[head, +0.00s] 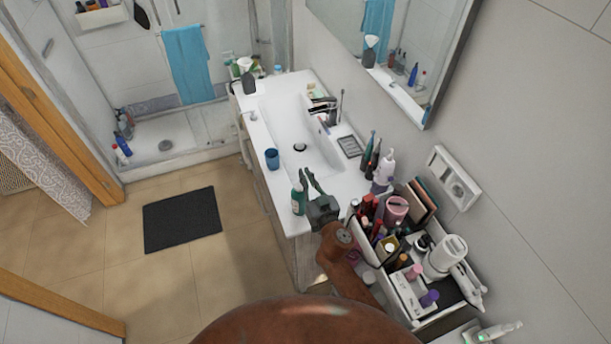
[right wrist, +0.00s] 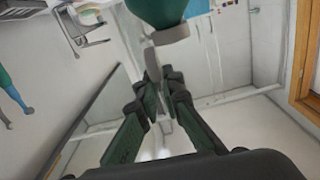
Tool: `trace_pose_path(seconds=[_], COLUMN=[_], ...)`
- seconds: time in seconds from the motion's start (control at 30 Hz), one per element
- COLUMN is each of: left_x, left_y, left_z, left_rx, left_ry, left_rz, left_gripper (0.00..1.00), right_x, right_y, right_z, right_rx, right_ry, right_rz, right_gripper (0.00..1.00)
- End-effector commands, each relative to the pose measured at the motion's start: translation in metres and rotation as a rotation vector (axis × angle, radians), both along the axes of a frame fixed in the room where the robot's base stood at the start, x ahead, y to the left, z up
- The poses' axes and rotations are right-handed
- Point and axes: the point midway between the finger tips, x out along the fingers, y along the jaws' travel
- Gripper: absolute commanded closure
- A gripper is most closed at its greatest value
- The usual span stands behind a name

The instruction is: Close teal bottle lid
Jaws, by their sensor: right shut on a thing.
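The teal bottle (head: 298,201) stands upright on the front edge of the white washbasin counter, close to the fingers of my right gripper (head: 306,174). In the right wrist view, which looks upside down, the bottle's teal body (right wrist: 160,10) shows at the top with a pale grey collar (right wrist: 170,36). A small grey lid part (right wrist: 149,57) reaches from the collar to between the fingertips of the right gripper (right wrist: 152,72). The gripper is shut on this lid; the fingers partly hide it. My left gripper is not in view.
A blue cup (head: 272,159) stands on the counter's front edge beyond the bottle. The crowded cosmetics cart (head: 459,315) is right of my right arm. A faucet (head: 322,106) and several tall bottles stand along the wall side. The basin is empty.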

Motion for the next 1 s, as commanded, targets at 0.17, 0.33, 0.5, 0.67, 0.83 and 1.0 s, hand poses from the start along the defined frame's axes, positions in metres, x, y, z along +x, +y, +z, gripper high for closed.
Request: trace_pose_path(seconds=[0.17, 0.33, 0.5, 0.67, 0.83, 1.0], left_x=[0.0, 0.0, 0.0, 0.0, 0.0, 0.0], left_y=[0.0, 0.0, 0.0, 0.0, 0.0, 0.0], left_z=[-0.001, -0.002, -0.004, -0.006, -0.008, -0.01], left_rx=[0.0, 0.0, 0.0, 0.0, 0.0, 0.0], left_ry=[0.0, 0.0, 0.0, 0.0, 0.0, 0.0], left_rz=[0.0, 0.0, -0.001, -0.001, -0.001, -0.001], left_gripper=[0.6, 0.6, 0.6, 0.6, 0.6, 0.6], right_x=[-0.001, -0.003, -0.005, -0.007, -0.009, -0.01], right_y=[0.002, 0.006, 0.011, 0.016, 0.02, 0.023], right_z=[0.0, 0.0, 0.0, -0.001, -0.002, -0.003], right_rx=[-0.042, -0.134, -0.254, -0.363, -0.459, -0.525], right_ry=[-0.018, -0.056, -0.105, -0.151, -0.191, -0.218], right_rz=[0.0, 0.0, -0.001, 0.0, 0.0, 0.0], right_gripper=[1.0, 1.0, 1.0, 1.0, 1.0, 1.0])
